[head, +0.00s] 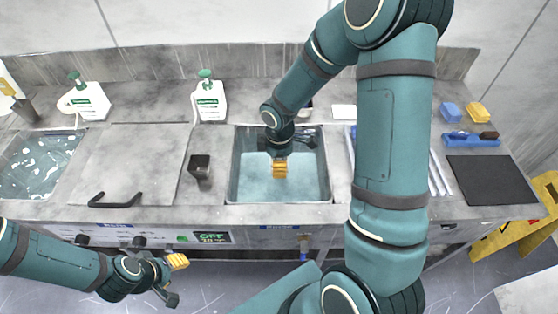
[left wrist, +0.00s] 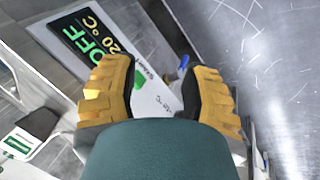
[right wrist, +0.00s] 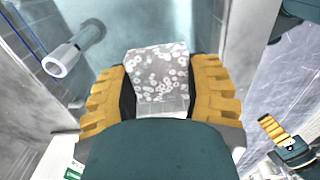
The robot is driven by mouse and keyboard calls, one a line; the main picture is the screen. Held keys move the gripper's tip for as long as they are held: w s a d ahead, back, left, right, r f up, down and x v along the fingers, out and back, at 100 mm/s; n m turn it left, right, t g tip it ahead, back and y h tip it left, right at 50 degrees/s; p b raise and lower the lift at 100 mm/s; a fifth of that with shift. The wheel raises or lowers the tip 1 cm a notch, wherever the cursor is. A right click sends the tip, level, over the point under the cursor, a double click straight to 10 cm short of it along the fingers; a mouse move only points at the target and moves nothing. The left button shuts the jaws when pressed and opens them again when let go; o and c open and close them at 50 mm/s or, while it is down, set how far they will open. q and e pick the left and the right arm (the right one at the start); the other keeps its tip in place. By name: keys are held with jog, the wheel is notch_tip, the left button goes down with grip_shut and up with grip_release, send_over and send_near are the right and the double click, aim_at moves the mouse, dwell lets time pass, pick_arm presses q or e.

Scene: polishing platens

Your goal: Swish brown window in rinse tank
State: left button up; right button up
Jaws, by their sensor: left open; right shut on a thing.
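The rinse tank (head: 236,172) is an open basin of clear bluish water, in the middle of the counter in the head view. My right gripper (head: 280,170) reaches down inside its outline. In the right wrist view my right gripper (right wrist: 160,92) is shut on a thin, square window (right wrist: 158,68). The window looks pale grey with whitish ring-like spots, not clearly brown. In the head view the gripper hides it, and I cannot tell how deep it is. My left gripper (head: 172,279) is open and empty in front of the counter, also in the left wrist view (left wrist: 155,95).
A foamy tank (head: 35,160) is at the far left, beside a flat lid with a black handle (head: 115,200). Pump bottles (head: 207,102) stand behind. A dark mat (head: 490,180), blue tray (head: 468,139) and sponges (head: 478,112) are at right. A yellow floor sign (head: 515,240) stands beyond.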

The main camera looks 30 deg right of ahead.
notch_tip(320, 180, down, 14)
jog(key=b, duration=1)
jog(key=shift+r+b, duration=0.15)
jog(key=shift+b, duration=0.2)
jog(key=shift+f+b, duration=0.4)
jog(key=shift+f, duration=0.1)
pick_arm(q)
notch_tip(320, 180, down, 12)
jog(key=s, duration=0.1)
jog(key=shift+s+d+r, duration=0.1)
pick_arm(e)
jog(key=shift+r, duration=0.1)
